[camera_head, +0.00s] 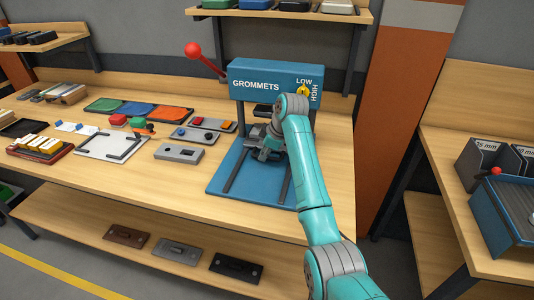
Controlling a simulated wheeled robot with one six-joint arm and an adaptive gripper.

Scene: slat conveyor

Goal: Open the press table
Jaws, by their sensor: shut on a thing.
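The blue press (262,86), marked GROMMETS, stands on the wooden bench. A red-knobbed lever (193,49) sticks up at its left. A yellow knob (304,90) sits between the LOW and HIGH marks. Its blue base plate (251,190) carries two dark rails running toward the front. My teal arm reaches in from the lower right. My gripper (262,150) is low under the press head, between the rails, shut on a dark part there. The fingers and the gripped part are small and partly hidden by the wrist, so the exact grip point is unclear.
Left of the press lie grey control plates (179,153), a white tray (104,145) and coloured trays (135,109). A shelf (285,14) hangs above. An orange post (398,110) and another bench (470,190) stand at the right. The front bench strip is clear.

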